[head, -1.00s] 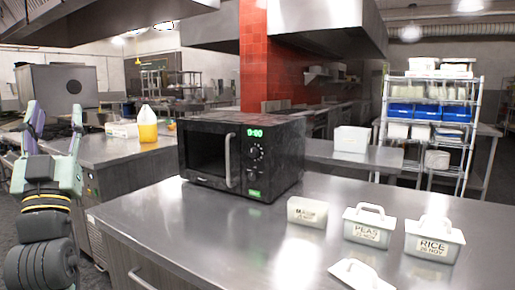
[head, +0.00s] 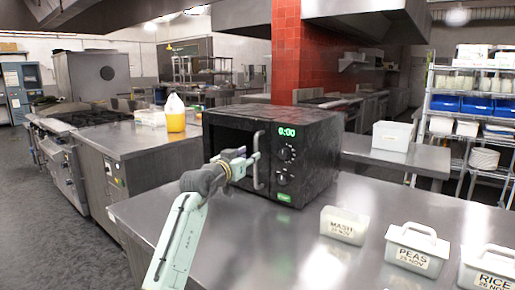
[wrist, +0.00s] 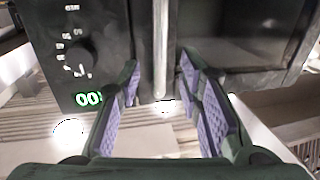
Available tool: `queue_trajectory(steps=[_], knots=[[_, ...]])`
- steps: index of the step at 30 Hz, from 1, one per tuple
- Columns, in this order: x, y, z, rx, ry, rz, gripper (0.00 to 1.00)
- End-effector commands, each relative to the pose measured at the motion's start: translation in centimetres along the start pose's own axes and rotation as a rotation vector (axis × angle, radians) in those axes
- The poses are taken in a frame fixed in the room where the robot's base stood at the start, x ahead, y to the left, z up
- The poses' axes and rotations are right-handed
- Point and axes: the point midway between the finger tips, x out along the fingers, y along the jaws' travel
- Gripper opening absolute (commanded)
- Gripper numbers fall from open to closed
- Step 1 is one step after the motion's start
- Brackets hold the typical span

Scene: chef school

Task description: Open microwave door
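The black microwave (head: 318,145) stands on the steel counter with its door (head: 226,137) shut. Its display reads 0:00. The door's upright silver handle (head: 260,182) is at the right side of the door. My gripper (head: 250,160) is at the handle, in front of the microwave. In the wrist view, turned upside down, my gripper (wrist: 160,75) is open, with purple-padded fingers on either side of the handle (wrist: 160,40). A gap shows between handle and pads; I cannot tell whether either finger touches it.
White labelled containers for mash (head: 343,226), peas (head: 416,249) and rice (head: 488,268) stand on the counter (head: 290,245) at right. A yellow-filled jug (head: 175,113) stands on another counter behind left. Open floor (head: 50,215) lies at left.

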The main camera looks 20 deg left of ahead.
Motion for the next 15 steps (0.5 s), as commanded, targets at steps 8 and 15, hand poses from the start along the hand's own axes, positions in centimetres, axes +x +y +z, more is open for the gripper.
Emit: queue_trajectory(steps=[8,15], knots=[[4.4,0.0,-0.2,0.000,-0.001,0.001,0.33],[5.4,0.0,-0.1,0.001,0.001,0.000,0.33]])
